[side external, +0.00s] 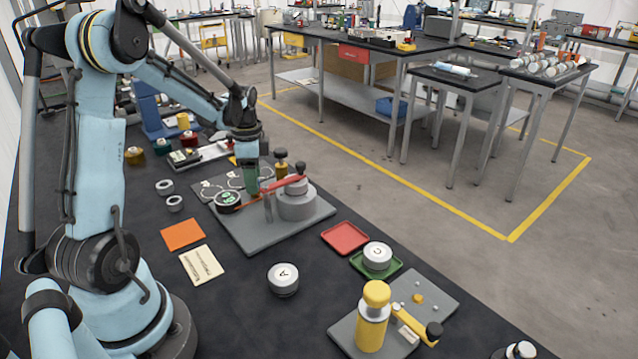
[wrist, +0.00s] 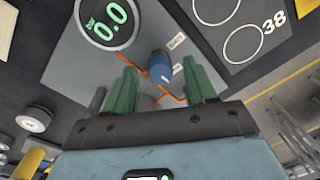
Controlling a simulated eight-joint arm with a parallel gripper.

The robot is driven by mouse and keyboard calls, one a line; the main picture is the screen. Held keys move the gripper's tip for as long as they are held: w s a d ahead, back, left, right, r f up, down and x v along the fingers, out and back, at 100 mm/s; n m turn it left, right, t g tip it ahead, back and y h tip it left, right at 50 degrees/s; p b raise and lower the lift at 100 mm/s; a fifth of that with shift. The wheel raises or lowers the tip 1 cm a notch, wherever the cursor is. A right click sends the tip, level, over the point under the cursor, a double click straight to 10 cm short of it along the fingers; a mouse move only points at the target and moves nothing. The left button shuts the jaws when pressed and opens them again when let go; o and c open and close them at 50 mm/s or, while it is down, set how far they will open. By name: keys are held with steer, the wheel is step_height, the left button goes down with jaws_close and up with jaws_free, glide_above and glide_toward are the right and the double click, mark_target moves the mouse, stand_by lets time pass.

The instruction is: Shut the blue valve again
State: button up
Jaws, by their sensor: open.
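The blue valve knob (wrist: 160,70) is on the grey plate (wrist: 95,60) in the wrist view, beside a small label that seems to read "SHUT". My gripper (wrist: 160,64) is open, with a green finger on each side of the knob. I cannot tell whether either finger touches it. In the side view my gripper (side external: 250,182) points down over the grey plate (side external: 268,237), and the blue knob is hidden there. A round gauge (wrist: 108,20) reads 0.0 in green; it also shows in the side view (side external: 228,201).
A red lever (side external: 284,183) and a grey cylinder (side external: 297,203) stand close right of my gripper. A brass-coloured knob (side external: 281,163) is behind. A weight marked A (side external: 283,279) and a yellow cylinder (side external: 372,320) stand nearer the camera. The black tabletop in front is partly clear.

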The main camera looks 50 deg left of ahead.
jaws_close()
stand_by(0.4)
steer(key=n, duration=0.4)
steer(key=shift+n, duration=0.3)
steer(key=n, duration=0.4)
steer(key=shift+n, duration=0.3)
steer(key=n, duration=0.4)
steer(key=shift+w+n, duration=0.1)
steer(key=shift+n, duration=0.2)
steer(key=shift+n+g, duration=0.3)
steer(key=shift+n, duration=1.8)
